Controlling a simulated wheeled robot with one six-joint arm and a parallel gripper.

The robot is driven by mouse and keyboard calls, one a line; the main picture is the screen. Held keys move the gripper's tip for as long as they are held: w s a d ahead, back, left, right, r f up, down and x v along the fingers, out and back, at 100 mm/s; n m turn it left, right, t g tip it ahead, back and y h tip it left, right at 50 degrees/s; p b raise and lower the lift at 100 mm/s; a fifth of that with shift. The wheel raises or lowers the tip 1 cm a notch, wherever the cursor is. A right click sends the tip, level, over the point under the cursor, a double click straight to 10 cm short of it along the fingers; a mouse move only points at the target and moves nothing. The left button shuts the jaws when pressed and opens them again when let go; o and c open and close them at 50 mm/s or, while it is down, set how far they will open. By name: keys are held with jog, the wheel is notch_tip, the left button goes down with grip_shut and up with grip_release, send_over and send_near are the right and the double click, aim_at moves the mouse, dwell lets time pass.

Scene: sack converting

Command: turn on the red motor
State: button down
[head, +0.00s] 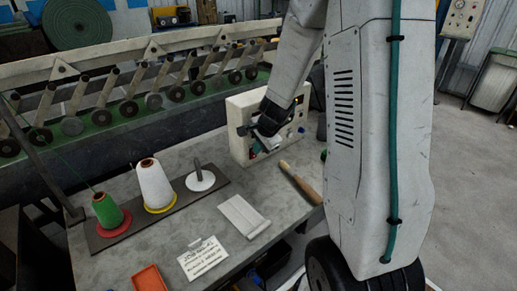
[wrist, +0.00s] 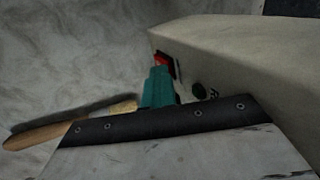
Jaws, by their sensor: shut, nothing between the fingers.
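A cream control box (head: 238,125) stands at the back of the grey worktable. My gripper (head: 257,147) is at the front of the box. Its teal fingers (wrist: 158,82) are shut and empty, with their tips right at the red switch, partly covering it. I cannot tell whether they touch it. No motor labelled red can be made out. The switch's on or off position is unclear.
A wooden-handled tool (head: 305,190) lies just in front of the box. A white folded piece (head: 243,215), a written card (head: 202,258) and an orange tray (head: 149,279) lie on the table. Green (head: 106,210) and white (head: 155,185) thread cones stand at left.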

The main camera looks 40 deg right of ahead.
jog(key=shift+r, duration=0.85)
jog(key=s+v, duration=0.1)
jog(key=v, duration=1)
jog(key=shift+s+r, duration=0.1)
